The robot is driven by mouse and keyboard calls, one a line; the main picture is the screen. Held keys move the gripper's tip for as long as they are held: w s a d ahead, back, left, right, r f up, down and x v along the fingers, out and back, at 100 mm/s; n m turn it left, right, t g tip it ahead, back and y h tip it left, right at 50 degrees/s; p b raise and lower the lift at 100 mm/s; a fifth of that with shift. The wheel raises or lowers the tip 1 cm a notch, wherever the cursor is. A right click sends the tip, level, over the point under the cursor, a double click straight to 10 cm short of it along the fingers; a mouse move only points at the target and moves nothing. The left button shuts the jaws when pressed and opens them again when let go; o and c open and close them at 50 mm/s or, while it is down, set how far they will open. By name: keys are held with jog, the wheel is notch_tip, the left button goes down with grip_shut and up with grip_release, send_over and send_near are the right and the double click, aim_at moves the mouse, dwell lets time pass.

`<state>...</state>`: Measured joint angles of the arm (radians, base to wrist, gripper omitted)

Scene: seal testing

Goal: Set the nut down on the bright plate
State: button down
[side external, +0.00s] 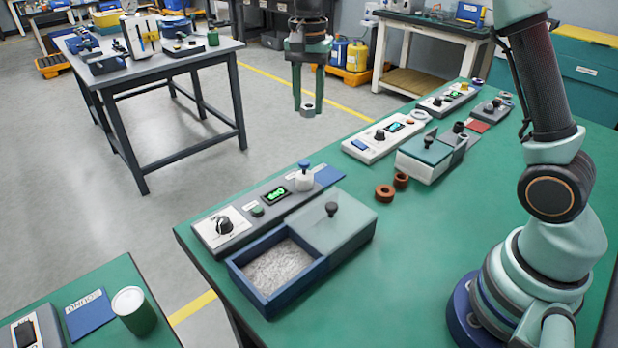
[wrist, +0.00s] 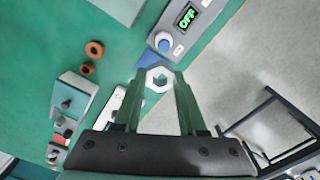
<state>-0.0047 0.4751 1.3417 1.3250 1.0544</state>
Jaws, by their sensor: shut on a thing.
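My gripper (side external: 308,98) is shut on a grey metal nut (side external: 307,109); in the wrist view the hexagonal nut (wrist: 159,79) sits between the fingertips (wrist: 158,90). It hangs in the air, beyond the bench's far edge in the side view. A bright, mottled metallic surface (side external: 277,268) lies inside the blue-walled open part of a box (side external: 262,298) on the green bench; it looks like the bright plate. It is bare, well below and left of the nut in the side view. I do not make it out in the wrist view.
A grey-green lid with a black knob (side external: 331,209) covers the box's other half. Behind it stands a control unit (side external: 220,228) with a lit display reading OFF (wrist: 187,17). Brown rings (side external: 384,191) and a second lidded box (side external: 424,149) stand farther right. The bench's front middle is clear.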

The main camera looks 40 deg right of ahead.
send_over(326, 176)
notch_tip(326, 176, down, 21)
jog(key=shift+w+r, duration=0.1)
jog(key=shift+r, duration=0.05)
dwell(0.4)
jog(key=shift+c, duration=2.4)
grip_release()
